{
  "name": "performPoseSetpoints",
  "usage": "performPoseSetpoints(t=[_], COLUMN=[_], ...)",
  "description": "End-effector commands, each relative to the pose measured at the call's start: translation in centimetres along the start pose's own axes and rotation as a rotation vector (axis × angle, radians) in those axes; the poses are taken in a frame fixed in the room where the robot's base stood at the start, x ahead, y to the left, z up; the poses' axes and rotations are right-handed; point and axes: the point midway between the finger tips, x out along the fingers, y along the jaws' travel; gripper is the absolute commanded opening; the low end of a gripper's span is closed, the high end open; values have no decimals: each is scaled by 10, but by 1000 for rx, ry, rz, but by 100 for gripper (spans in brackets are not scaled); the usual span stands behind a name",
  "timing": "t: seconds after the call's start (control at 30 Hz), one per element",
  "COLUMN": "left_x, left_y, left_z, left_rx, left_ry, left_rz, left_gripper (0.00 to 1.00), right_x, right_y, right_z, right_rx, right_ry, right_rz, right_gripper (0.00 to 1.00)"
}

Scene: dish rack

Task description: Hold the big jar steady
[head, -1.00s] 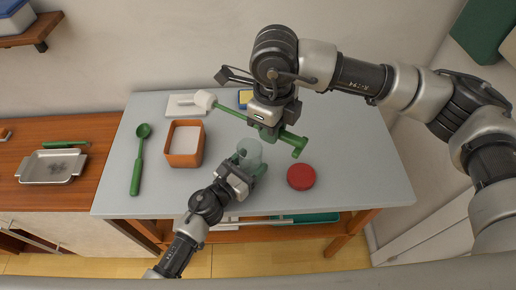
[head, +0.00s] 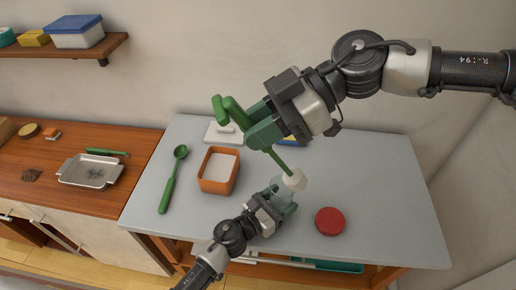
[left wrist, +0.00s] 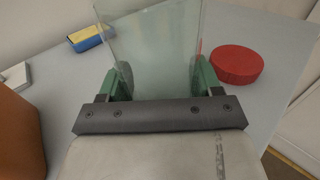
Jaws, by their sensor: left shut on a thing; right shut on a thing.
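The big jar is clear, pale greenish glass; it shows in the head view (head: 279,186) near the table's middle and large in the left wrist view (left wrist: 155,50). My left gripper (head: 273,207) is shut on the jar, with a green finger on either side of it in the wrist view. My right gripper (head: 264,128) is shut on a green-handled brush (head: 284,164) above the table. The brush's white head points down and overlaps the jar's top in the head view. No brush shows inside the glass in the wrist view.
A red round lid (head: 330,222) lies right of the jar. An orange square container (head: 217,172) and a green spoon (head: 172,180) are to the left. A white board (head: 222,133) and a blue-yellow sponge (left wrist: 86,38) lie behind. The table's right side is clear.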

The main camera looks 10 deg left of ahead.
Motion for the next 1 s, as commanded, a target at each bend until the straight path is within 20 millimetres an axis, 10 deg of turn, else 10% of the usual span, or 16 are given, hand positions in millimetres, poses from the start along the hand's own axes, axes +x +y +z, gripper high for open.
performPoseSetpoints(t=[1.0], left_x=[0], left_y=[0], left_z=[0], left_rx=[1], left_ry=[1], left_rz=[1], left_gripper=[36], right_x=[-68], right_y=[56], right_z=[42], right_rx=[254], right_ry=[446], right_rz=[953], right_gripper=[0])
